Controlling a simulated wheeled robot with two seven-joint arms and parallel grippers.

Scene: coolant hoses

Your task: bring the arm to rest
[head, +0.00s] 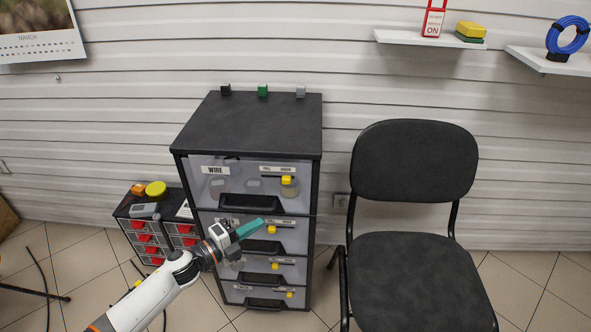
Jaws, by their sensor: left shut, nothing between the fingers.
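My left arm comes in from the lower left. Its gripper (249,229) is shut and empty, with teal fingers pointing up and to the right. In the picture it lies over the middle drawers of a dark drawer cabinet (250,125). Whether it touches the cabinet front cannot be told. It covers part of the second and third drawers. The top drawer (248,184) carries a "WIRE" label and looks closed, like the others in view. My right gripper is not in view.
A black chair (413,165) stands right of the cabinet. A small organizer with red drawers (143,238) stands left of it. Small blocks (263,90) sit on the cabinet top. Wall shelves (430,40) hold a blue coil (567,36). Dark cables (42,277) lie at the lower left. Tiled floor shows between.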

